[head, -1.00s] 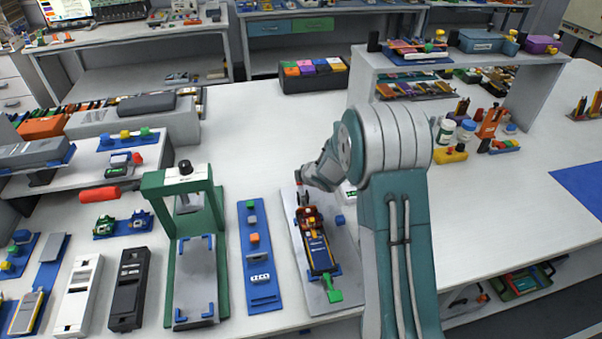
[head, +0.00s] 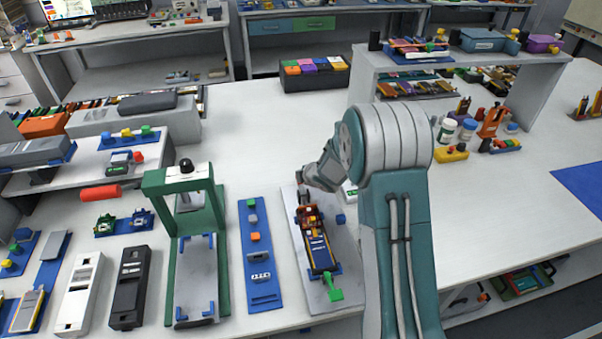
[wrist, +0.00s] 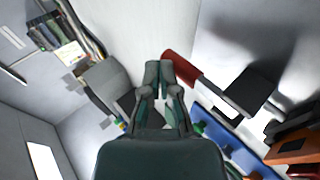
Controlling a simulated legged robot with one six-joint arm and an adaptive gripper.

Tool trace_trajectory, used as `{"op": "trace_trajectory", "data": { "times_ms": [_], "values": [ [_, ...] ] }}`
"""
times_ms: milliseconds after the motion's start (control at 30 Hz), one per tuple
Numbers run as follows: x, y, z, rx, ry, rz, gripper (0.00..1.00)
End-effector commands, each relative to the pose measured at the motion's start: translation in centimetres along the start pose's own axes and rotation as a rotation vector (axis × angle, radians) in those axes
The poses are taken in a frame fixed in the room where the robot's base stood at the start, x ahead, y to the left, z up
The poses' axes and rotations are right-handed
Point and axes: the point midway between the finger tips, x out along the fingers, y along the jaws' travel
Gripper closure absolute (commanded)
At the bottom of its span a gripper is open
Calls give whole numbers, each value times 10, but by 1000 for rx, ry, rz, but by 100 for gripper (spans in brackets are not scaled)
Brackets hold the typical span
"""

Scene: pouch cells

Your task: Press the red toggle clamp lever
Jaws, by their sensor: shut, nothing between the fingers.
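A red lever (wrist: 180,68) shows in the wrist view, just right of my fingertips. My gripper (wrist: 158,72) is shut and empty, with its fingers together. I cannot tell whether it touches the lever. In the head view, my gripper (head: 304,182) is low over the far end of a grey plate (head: 332,294). The plate carries a clamp fixture with orange parts (head: 308,216) and a dark blue and yellow cell (head: 318,250). The lever is not clear in the head view, where my wrist covers part of that end.
A blue strip with small blocks (head: 264,292) lies left of the plate. A green press frame (head: 222,270) stands further left, with a separate red cylinder (head: 100,193) beyond it. My arm covers the area right of the plate.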

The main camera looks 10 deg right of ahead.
Motion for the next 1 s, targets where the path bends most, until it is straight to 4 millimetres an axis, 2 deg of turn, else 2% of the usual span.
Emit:
{"op": "trace_trajectory", "data": {
  "times_ms": [400,600,733,1000],
  "values": [
    [-76,3,0,0,-1,9,100],
    [-104,2,0,0,0,8,100],
    [-112,2,0,-1,0,7,100],
    [-113,2,0,0,0,7,100]
  ]
}}
